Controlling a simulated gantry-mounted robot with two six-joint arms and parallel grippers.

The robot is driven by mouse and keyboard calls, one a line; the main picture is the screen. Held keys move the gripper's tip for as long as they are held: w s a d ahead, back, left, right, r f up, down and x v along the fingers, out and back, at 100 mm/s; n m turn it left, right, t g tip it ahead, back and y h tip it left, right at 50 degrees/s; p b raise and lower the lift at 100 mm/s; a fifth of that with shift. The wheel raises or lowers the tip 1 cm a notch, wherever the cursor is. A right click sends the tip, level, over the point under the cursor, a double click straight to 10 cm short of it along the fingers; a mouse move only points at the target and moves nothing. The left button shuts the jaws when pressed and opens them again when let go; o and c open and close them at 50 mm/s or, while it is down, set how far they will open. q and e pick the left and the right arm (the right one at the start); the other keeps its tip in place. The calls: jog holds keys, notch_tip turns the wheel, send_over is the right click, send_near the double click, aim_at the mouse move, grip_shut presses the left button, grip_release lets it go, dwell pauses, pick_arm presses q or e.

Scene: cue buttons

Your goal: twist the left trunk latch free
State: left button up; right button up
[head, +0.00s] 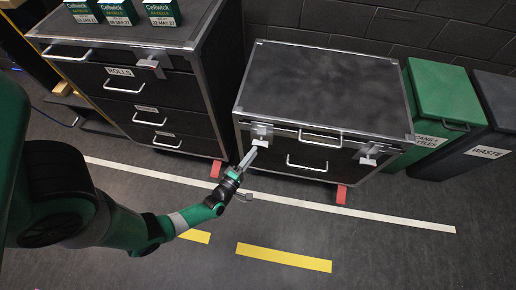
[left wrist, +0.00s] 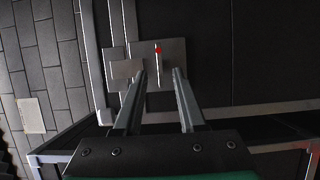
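The dark trunk (head: 318,85) with metal edging stands right of centre in the head view. Its left latch (head: 262,132) is a light metal plate at the front left, near the lid edge. In the left wrist view the latch (left wrist: 174,52) shows a thin upright tab and a red dot. My left gripper (head: 247,176) is open and empty, just in front of the left latch. In the left wrist view its fingertips (left wrist: 160,74) lie on either side of the tab; whether they touch it I cannot tell. My right gripper is not in view.
The trunk's right latch (head: 368,154) and front handle (head: 320,139) are to the right. A drawer cabinet (head: 140,90) carrying green boxes (head: 118,12) stands left of the trunk. A green bin (head: 440,90) and grey bin (head: 497,115) stand right. The floor in front is clear.

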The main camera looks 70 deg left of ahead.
aim_at(261, 142)
pick_arm(q)
jog(key=x, duration=0.4)
jog(key=shift+w+a+b, duration=0.1)
jog(key=shift+b, duration=0.3)
grip_shut()
